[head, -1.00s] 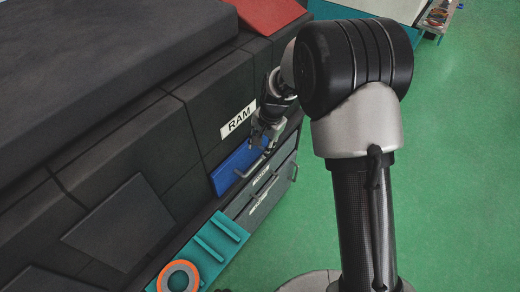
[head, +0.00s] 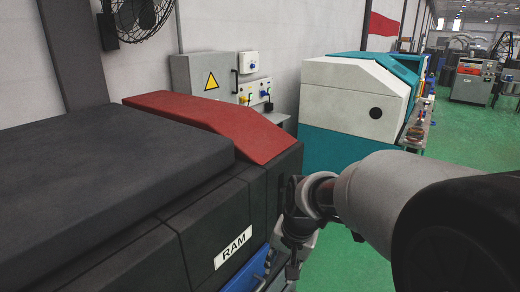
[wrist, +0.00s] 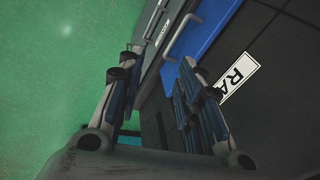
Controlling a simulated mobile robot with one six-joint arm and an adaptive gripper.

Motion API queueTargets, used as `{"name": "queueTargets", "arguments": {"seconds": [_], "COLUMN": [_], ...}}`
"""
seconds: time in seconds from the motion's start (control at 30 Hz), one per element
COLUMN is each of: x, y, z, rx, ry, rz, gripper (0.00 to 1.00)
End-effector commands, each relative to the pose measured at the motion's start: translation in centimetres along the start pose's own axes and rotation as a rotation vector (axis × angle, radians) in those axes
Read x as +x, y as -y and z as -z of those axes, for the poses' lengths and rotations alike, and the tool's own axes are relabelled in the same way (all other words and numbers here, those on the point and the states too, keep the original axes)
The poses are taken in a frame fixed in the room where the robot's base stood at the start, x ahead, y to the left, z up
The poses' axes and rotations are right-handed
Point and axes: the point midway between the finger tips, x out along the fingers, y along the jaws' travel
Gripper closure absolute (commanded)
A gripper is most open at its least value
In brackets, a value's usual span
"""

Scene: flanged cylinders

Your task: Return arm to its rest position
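My arm (head: 395,200) reaches from the right edge of the head view towards the dark machine. My gripper (wrist: 161,57) is open in the wrist view, with its two fingers well apart and nothing between them. In the head view its lower part is cut off by the bottom edge. It hangs beside the machine front, right of the RAM label (head: 233,247). A blue drawer front (wrist: 202,35) with a handle lies beyond the fingers, and I cannot tell whether they touch it.
The dark machine (head: 100,165) with a red sloped cover (head: 205,120) fills the left. Grey drawers (wrist: 155,30) lie beside the blue one. A white and teal machine (head: 350,100) stands behind.

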Motion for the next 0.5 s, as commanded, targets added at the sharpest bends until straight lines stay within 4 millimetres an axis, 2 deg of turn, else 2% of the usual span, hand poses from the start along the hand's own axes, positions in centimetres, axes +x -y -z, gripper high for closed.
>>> {"name": "queueTargets", "arguments": {"seconds": [0.03, 0.2, 0.33, 0.5], "x": [-2.2, -7.6, -10.3, -11.9], "y": [-1.2, -5.3, -8.6, -12.3], "z": [-1.0, -5.0, -8.7, -13.2], "rx": [-0.032, -0.153, -0.242, -0.342], "ry": [-0.024, -0.084, -0.129, -0.179], "rz": [0.004, -0.008, -0.027, -0.06], "gripper": [0.67, 0.67, 0.67, 0.67]}}
